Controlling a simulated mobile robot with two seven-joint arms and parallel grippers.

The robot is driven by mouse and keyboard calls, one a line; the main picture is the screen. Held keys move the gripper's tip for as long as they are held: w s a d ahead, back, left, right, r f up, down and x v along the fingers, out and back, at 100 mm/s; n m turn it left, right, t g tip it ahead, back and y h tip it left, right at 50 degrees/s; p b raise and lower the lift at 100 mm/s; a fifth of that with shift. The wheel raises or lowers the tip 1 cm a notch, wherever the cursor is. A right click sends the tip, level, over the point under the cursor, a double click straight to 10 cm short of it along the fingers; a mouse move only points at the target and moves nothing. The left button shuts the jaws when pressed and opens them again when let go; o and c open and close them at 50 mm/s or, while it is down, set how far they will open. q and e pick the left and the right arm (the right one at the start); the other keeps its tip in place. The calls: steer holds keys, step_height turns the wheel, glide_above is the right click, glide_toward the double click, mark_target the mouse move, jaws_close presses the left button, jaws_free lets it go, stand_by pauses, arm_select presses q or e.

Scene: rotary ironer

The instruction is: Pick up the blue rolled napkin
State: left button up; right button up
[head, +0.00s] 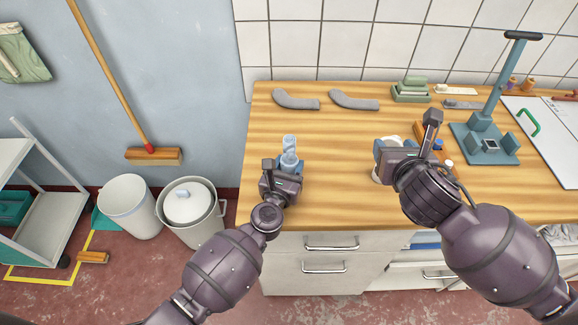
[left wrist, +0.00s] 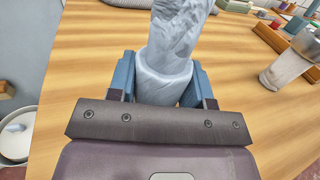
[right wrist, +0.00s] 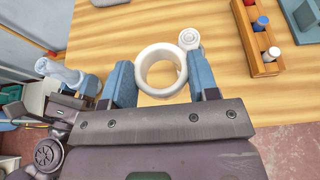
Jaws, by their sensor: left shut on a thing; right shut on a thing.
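The pale blue rolled napkin (head: 289,146) stands roughly upright over the left part of the wooden worktop. My left gripper (head: 288,166) is shut around its lower part; the left wrist view shows the napkin (left wrist: 178,40) between the two blue fingers. Its lower end is hidden by the gripper, so I cannot tell whether it touches the worktop. My right gripper (right wrist: 160,82) is shut on a white hollow ring-shaped piece (right wrist: 143,62), with its opening facing up. In the head view this gripper mostly hides the white piece.
Two grey curved pieces (head: 296,99) lie toward the tiled wall. A small wooden rack (right wrist: 262,50) with coloured bottles and a white round-topped item (right wrist: 189,38) are close to my right gripper. A blue-grey stand (head: 484,143) is farther right. The worktop between the grippers is clear.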

mark_target(286, 161)
arm_select(q)
steer(key=shift+r, duration=4.65)
steer(key=shift+f, duration=0.1)
steer(key=shift+y, duration=0.3)
steer(key=f, duration=0.5)
steer(key=shift+a+f, duration=0.2)
steer(key=shift+f, duration=0.2)
steer(key=shift+d+f, duration=0.2)
steer(key=shift+f, duration=0.35)
steer(key=shift+f, duration=1.25)
steer(key=shift+f, duration=0.25)
steer(key=o, duration=0.7)
